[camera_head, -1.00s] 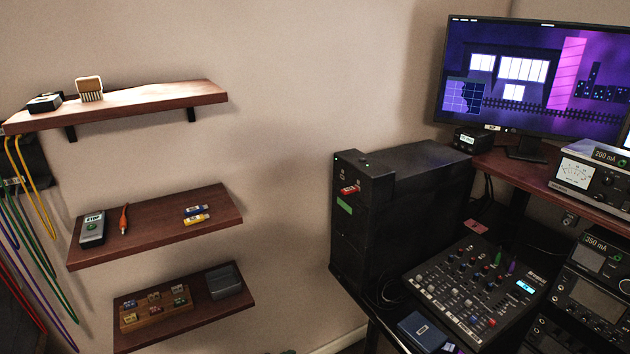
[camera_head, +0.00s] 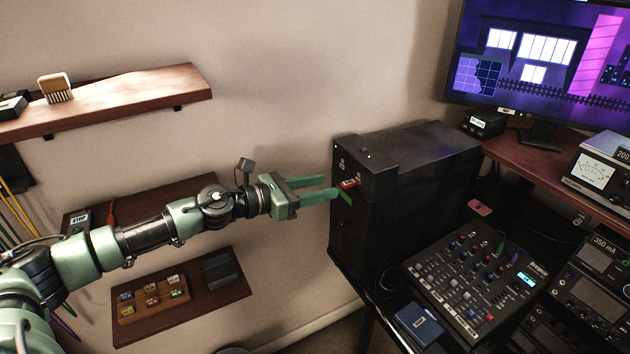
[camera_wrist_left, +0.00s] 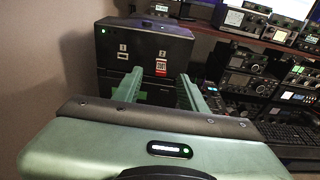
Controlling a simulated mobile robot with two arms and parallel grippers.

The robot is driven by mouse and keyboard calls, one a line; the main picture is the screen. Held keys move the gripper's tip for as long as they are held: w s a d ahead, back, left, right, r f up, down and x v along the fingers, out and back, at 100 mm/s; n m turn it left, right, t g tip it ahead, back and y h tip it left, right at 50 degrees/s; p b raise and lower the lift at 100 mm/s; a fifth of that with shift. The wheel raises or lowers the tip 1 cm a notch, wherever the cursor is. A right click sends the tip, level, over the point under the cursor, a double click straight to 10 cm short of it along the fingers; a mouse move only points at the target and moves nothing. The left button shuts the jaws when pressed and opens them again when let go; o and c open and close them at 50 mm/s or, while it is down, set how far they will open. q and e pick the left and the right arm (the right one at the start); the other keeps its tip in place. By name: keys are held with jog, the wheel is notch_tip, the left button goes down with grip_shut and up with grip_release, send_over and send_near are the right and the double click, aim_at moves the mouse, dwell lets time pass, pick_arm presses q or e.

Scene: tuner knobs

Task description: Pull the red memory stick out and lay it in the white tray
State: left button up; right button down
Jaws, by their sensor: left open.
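The red memory stick (camera_head: 350,183) sticks out of the front of the black computer case (camera_head: 405,170). In the left wrist view the stick (camera_wrist_left: 161,68) sits in the slot marked 2. My left gripper (camera_head: 329,187) is open and empty, its fingers pointing at the case close to the stick. In the wrist view the stick appears between the fingertips of the gripper (camera_wrist_left: 160,76); I cannot tell whether they touch it. A tray (camera_head: 221,271) is on the lower left shelf; it looks dark grey, and no clearly white tray shows. My right gripper is not in view.
My left arm hides much of the middle shelf. A wooden block with several small coloured pieces (camera_head: 153,300) is beside the tray. A mixer (camera_head: 476,283) and a blue box (camera_head: 418,324) stand right of the case. Bare wall lies behind the arm.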

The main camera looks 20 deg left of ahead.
aim_at(349, 182)
pick_arm(q)
jog(key=p+x, duration=0.2)
jog(key=x, duration=0.5)
jog(key=shift+d, duration=0.1)
grip_shut()
